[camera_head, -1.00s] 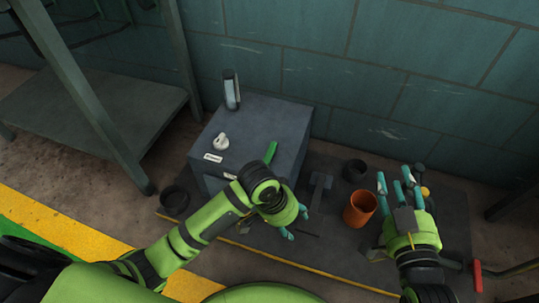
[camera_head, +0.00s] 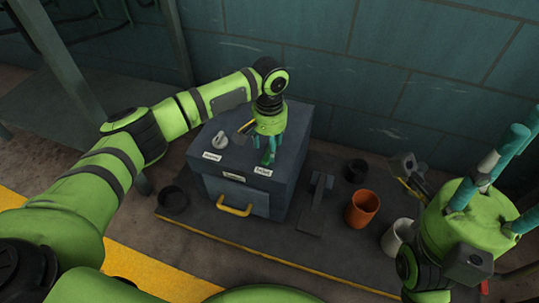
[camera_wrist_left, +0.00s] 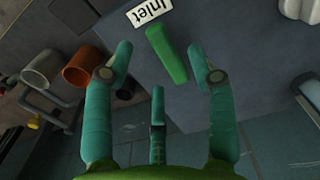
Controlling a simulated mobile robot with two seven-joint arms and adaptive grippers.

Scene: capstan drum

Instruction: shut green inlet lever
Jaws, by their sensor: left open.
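The green inlet lever (camera_wrist_left: 168,52) lies on top of the dark grey box (camera_head: 300,130), beside a white "Inlet" label (camera_wrist_left: 149,12). In the left wrist view it sits between the spread fingers of my left gripper (camera_wrist_left: 160,66), with gaps on both sides. In the head view my left gripper (camera_head: 268,152) points down over the box top behind the label (camera_head: 262,171) and mostly hides the lever. My left gripper is open and holds nothing. My right gripper (camera_head: 490,170) is at the right edge, fingers spread, empty.
A white knob (camera_head: 221,141) stands on the box top, left of my left gripper. A yellow handle (camera_head: 235,209) is on the box front. An orange cup (camera_head: 361,209), a white cup (camera_head: 397,236) and dark pots stand on the mat. A tiled wall (camera_head: 400,80) rises behind.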

